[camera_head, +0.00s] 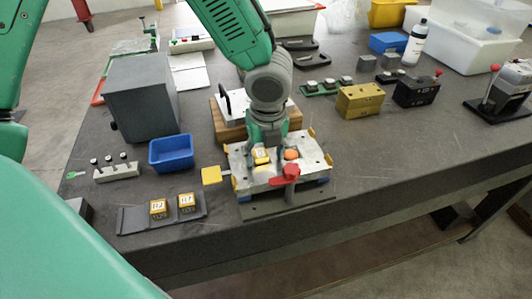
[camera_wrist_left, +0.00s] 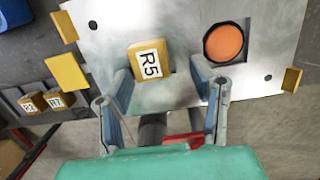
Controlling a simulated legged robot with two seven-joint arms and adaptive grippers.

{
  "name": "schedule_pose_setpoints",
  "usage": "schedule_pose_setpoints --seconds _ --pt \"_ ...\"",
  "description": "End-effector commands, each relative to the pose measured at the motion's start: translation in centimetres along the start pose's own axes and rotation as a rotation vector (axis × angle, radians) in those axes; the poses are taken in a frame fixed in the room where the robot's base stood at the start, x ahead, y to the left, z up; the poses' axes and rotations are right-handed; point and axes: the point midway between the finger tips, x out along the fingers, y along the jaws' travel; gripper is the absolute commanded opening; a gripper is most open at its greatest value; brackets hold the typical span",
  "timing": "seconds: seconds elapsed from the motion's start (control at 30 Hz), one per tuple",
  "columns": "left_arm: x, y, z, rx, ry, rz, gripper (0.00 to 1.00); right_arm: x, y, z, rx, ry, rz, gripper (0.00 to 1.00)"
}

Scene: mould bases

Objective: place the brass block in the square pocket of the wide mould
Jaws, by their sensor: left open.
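The brass block (camera_wrist_left: 148,60), labelled R5, sits on the metal plate of the wide mould (camera_wrist_left: 185,20). It also shows in the head view (camera_head: 261,156), on the mould (camera_head: 312,147) near the table's front edge. The block looks slightly turned; I cannot tell how deep it sits in a square pocket, as its base is hidden. An orange round piece (camera_wrist_left: 224,42) is in the plate to its right. My left gripper (camera_wrist_left: 166,78) is open, its fingertips low over the plate on either side of the block, nearer its left side. My right gripper is not in view.
A dark tray (camera_head: 132,219) with two labelled brass-coloured blocks (camera_head: 187,202) lies to the left. A blue bin (camera_head: 171,153) and a grey box (camera_head: 143,95) stand behind it. A red-handled clamp (camera_head: 290,174) is at the mould's front. The table's right front is clear.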

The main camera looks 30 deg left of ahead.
Motion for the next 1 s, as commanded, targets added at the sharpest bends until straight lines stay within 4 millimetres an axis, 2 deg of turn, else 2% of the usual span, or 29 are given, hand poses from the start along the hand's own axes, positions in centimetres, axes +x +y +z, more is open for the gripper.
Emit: schedule_pose_setpoints --seconds 0.17,0.5,0.63,0.8,1.0 --pt "-1.1 0.0 0.1 -0.003 0.002 -0.004 0.5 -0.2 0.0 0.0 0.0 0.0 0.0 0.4" --pt "-8.2 -0.2 0.0 -0.002 0.0 -0.005 0.5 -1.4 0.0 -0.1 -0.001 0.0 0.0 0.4" --pt "-10.3 -0.3 -0.1 -0.001 0.0 -0.004 0.5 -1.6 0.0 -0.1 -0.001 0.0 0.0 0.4" --pt "-11.7 -0.1 0.0 0.0 0.002 -0.002 0.5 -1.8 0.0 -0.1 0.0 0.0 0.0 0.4" --pt "-12.0 -0.1 0.0 0.0 0.003 -0.001 0.5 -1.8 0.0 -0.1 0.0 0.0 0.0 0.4"
